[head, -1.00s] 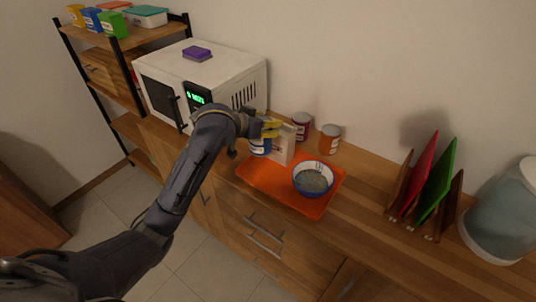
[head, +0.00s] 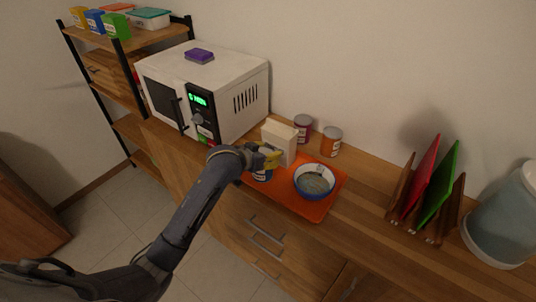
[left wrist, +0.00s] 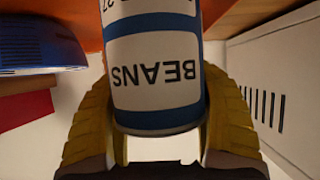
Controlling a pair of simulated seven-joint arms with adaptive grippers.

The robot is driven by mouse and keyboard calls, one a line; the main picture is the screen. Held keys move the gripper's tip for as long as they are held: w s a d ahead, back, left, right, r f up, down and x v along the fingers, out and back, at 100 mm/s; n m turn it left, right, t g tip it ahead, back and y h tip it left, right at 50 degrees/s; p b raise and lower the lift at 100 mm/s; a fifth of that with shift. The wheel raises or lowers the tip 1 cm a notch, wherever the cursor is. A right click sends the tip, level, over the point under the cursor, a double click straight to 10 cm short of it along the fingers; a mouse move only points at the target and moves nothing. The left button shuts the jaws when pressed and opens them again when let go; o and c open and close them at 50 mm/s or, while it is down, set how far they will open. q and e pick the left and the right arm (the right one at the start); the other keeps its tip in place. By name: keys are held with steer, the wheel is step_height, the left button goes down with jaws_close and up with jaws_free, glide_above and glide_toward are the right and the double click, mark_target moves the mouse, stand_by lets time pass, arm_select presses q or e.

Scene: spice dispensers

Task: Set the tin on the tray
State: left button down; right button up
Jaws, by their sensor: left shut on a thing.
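The tin (left wrist: 155,70) is a blue and white can labelled BEANS, seen inverted in the left wrist view. My left gripper (head: 268,158) is shut on it, with a yellow finger on each side. In the head view the tin (head: 262,175) shows partly below the fingers, over the left part of the orange tray (head: 308,211). I cannot tell whether its base touches the tray; that end is cut off in the wrist view. A blue and white bowl (head: 314,182) stands on the tray, right of the tin. My right gripper is not in view.
A pale carton (head: 279,140) stands just behind my left gripper. The microwave (head: 215,85) is to the left, and a rack with red and green boards (head: 437,183) to the right.

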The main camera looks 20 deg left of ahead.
arm_select(q)
steer(key=shift+f, duration=0.25)
steer(key=shift+f, duration=0.1)
steer(key=shift+c, duration=2.2)
jaws_free()
steer(key=shift+f, duration=0.1)
steer(key=shift+r, duration=0.2)
steer(key=v, duration=1.2)
steer(key=shift+f, duration=0.1)
